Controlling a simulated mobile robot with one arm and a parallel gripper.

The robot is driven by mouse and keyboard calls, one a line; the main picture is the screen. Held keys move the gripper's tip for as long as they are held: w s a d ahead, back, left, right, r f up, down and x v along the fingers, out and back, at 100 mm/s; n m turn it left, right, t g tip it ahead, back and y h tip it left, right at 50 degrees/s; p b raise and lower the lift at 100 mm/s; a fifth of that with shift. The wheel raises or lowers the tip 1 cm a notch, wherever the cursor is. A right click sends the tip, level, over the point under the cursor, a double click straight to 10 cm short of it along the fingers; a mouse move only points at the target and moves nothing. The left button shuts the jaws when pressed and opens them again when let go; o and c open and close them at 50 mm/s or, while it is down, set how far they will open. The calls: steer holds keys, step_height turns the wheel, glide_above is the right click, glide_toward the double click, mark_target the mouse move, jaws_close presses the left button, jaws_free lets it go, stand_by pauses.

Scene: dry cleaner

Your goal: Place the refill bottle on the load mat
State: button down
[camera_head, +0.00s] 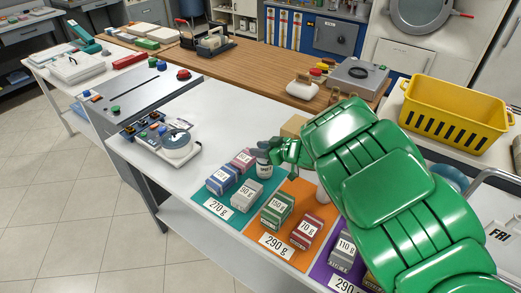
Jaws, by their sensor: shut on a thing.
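A small bottle (264,162) with a dark cap and dark band, which looks like the refill bottle, is at the back right corner of the teal mat (222,207) marked 270 g. My green gripper (272,154) is shut on it from the right. Whether its base touches the mat or hangs just above is hard to tell. The orange mat (268,226) marked 290 g and the purple mat (322,272), also marked 290, lie to the right. Each bears labelled boxes. My arm hides much of the purple mat and the back of the orange one.
A scale with a round pan (178,146) stands left on the white table. Boxes marked 120 g (221,180) and 90 g (246,195) sit on the teal mat near the bottle. A pale object (322,194) shows partly beside my arm. A yellow basket (457,112) stands back right.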

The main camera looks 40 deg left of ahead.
steer(key=shift+f, duration=0.3)
steer(key=c, duration=0.7)
jaws_free()
steer(key=shift+c, duration=0.2)
steer(key=shift+r, duration=0.1)
steer(key=shift+d+r, duration=0.15)
steer(key=v, duration=1.1)
steer(key=shift+d, duration=0.35)
